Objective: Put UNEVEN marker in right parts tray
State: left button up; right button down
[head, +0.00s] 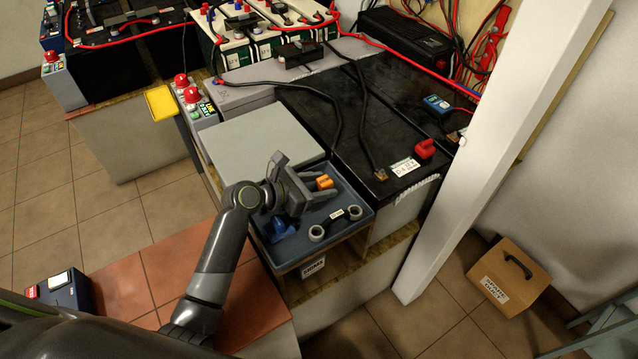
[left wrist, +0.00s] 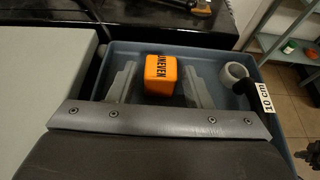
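The orange marker, a block lettered UNEVEN (left wrist: 161,74), is in the blue-grey parts tray (head: 346,193); it shows as orange pieces (head: 324,182) in the head view, partly hidden by my gripper. My left gripper (head: 305,178) is over the tray. In the left wrist view its two grey fingers (left wrist: 160,88) stand apart on either side of the marker, with a narrow gap on each side. Whether the marker rests on the tray floor is hard to tell. My right gripper is not in view.
The tray also holds a dark bar with grey rings labelled 10 cm (head: 335,223) and a blue piece (head: 281,228). A grey flat lid (head: 250,143) lies to its left, a black battery (head: 375,115) behind. A white post (head: 490,165) and brown box (head: 510,277) stand right.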

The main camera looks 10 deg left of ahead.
pick_arm(q)
jog(key=shift+o, duration=0.2)
jog(key=shift+r, duration=0.1)
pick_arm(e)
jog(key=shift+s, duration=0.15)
pick_arm(q)
jog(key=shift+r, duration=0.2)
jog(key=shift+s+a+r+p, duration=0.2)
jog(key=shift+s+a+p, duration=0.1)
jog(key=shift+p, duration=0.25)
jog(key=p+v, duration=0.7)
jog(key=v, duration=0.2)
jog(key=shift+s+a, duration=0.2)
jog(key=shift+s, duration=0.05)
jog(key=shift+s+a+r+p, duration=0.2)
jog(key=shift+s+a+p, duration=0.3)
jog(key=shift+s, duration=0.05)
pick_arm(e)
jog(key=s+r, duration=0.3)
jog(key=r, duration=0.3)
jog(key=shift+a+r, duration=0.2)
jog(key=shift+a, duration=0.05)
pick_arm(q)
jog(key=shift+r, duration=0.1)
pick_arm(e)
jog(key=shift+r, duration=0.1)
